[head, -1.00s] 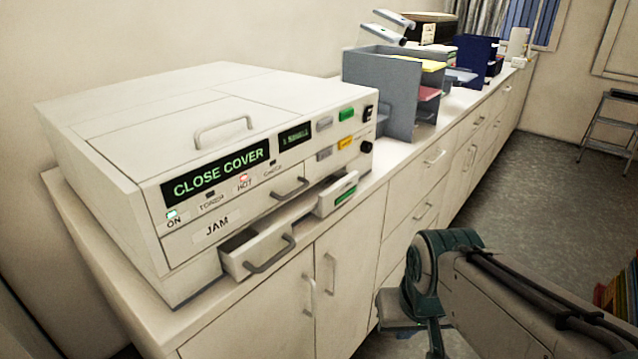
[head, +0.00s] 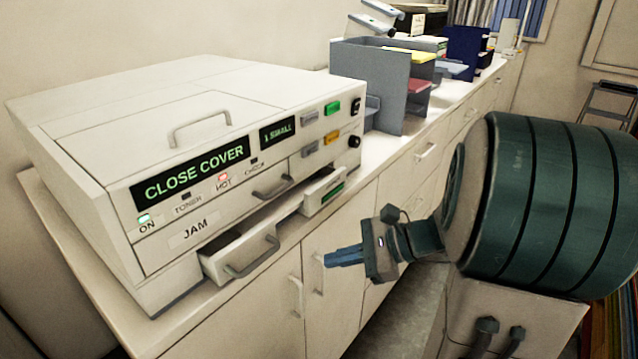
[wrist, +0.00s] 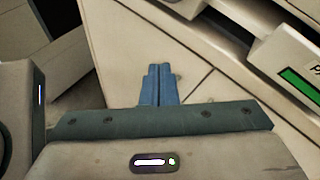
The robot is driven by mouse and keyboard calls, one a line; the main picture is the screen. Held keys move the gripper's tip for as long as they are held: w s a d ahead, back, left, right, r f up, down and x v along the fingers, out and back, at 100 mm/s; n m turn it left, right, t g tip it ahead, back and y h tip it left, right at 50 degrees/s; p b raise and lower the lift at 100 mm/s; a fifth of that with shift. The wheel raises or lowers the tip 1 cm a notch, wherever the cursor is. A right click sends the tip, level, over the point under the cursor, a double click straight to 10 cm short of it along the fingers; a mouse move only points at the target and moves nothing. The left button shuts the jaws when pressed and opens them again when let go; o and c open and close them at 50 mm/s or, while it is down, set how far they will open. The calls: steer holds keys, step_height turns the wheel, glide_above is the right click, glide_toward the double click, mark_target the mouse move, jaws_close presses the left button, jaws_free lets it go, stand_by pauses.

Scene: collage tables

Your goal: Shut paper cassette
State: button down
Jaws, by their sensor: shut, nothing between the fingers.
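The white copier (head: 150,170) sits on the counter at the left, its display reading "CLOSE COVER". At its lower front, the paper cassette (head: 240,252) is pulled partly out, with a dark handle on its front. A smaller tray with a green label (head: 325,192) also sticks out, to the right of it; this green label shows at the right edge of the wrist view (wrist: 301,83). My gripper (head: 328,259) is shut and empty, its blue fingers pointing left, in front of the cabinet and to the right of the cassette, apart from it in the head view. The fingers show in the wrist view (wrist: 160,70).
Grey dividers (head: 372,85) with coloured papers stand on the counter right of the copier. Cabinet doors with handles (head: 318,272) lie below the counter edge. A step ladder (head: 610,105) stands at the far right on open floor.

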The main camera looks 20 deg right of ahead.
steer(key=w+d+r+m+t, duration=0.1)
steer(key=w+d+m+t, duration=0.2)
steer(key=d+m+t, duration=0.3)
steer(key=w+d+r+m+t, duration=0.1)
steer(key=w+d+m+t, duration=0.15)
steer(key=d, duration=0.55)
steer(key=m+h+p, duration=0.1)
steer(key=p, duration=0.1)
glide_toward(331, 191)
steer(key=shift+t, duration=0.45)
steer(key=x, duration=0.7)
steer(key=shift+s+a+f, duration=0.15)
steer(key=shift+s+a, duration=0.05)
steer(key=shift+s, duration=0.05)
steer(key=shift+w, duration=0.1)
